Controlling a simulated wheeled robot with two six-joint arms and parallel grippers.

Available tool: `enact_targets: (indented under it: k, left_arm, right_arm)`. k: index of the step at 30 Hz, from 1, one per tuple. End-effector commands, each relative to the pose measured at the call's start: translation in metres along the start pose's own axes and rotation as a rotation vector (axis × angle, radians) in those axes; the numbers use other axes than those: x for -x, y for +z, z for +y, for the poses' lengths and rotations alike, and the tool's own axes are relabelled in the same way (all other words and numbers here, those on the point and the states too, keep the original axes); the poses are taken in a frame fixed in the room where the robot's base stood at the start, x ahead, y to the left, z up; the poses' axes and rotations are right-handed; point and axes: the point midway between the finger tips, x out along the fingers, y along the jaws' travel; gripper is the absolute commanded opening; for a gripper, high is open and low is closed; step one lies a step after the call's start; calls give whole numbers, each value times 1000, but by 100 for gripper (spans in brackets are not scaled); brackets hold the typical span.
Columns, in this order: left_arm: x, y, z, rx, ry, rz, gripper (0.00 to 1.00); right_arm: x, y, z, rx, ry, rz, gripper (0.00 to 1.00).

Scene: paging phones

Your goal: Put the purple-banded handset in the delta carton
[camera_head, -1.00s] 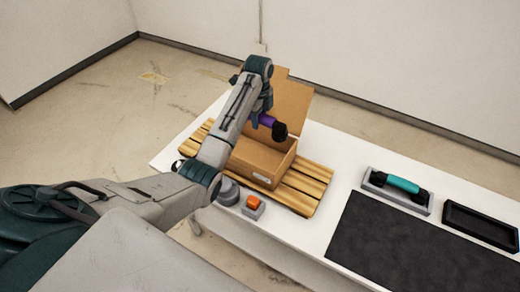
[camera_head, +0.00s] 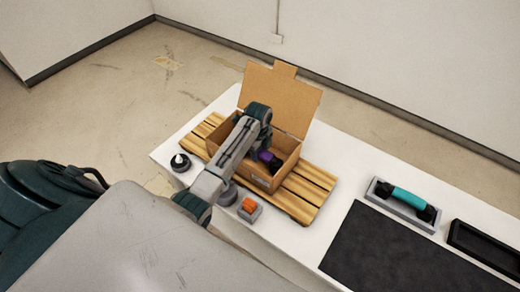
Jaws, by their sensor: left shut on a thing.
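The purple-banded handset (camera_head: 267,157) shows its purple band and a black end inside the open carton (camera_head: 286,171). The carton is brown cardboard with its lid flap standing up at the back; a small pale label is on its front, too small to read. My left gripper (camera_head: 261,148) reaches down into the carton and is shut on the handset. The arm hides the fingertips and much of the handset, so I cannot tell whether it touches the carton floor. My right gripper is not in view.
The carton stands on a wooden slatted pallet (camera_head: 306,192) on the white table. A teal-banded handset (camera_head: 408,197) lies in a grey cradle at right, near a black tray (camera_head: 485,248) and dark mat (camera_head: 385,255).

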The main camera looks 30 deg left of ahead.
Motion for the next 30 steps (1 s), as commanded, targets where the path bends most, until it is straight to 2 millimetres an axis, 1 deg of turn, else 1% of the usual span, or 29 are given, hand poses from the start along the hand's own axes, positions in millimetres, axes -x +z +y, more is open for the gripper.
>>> enact_targets:
  k: [1, 3, 5, 8, 9, 11, 12, 15, 20, 23, 26, 30]
  left_arm:
    - [-7, -2, 4, -3, 2, 1, 3]
    - [-10, -2, 6, -4, -1, 0, 3]
    - [-10, -2, 6, -4, -2, 0, 3]
    - [-10, -2, 6, -4, -1, 0, 3]
    - [-10, -2, 6, -3, 0, 0, 40]
    - [-10, -2, 6, -3, 0, 0, 52]
    - [-10, -2, 6, -3, 0, 0, 54]
    - [-10, -2, 6, -3, 0, 0, 54]
    - [-9, -2, 6, -3, -1, 0, 54]
    - [-4, -2, 5, -3, -3, 0, 54]
    - [8, -2, 5, -3, -5, -1, 54]
    - [36, -1, 5, -4, -7, -2, 54]
  right_arm:
    - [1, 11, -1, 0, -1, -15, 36]
    - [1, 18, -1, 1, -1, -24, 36]
    - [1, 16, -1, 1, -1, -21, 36]
    - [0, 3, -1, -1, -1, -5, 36]
    - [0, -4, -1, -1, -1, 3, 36]
    - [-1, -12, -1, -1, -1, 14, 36]
    - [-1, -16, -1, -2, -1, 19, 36]
    - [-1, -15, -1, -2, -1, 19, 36]
    - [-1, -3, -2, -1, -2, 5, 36]
    - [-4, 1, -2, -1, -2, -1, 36]
    - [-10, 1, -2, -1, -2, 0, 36]
    - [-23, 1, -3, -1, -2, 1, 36]
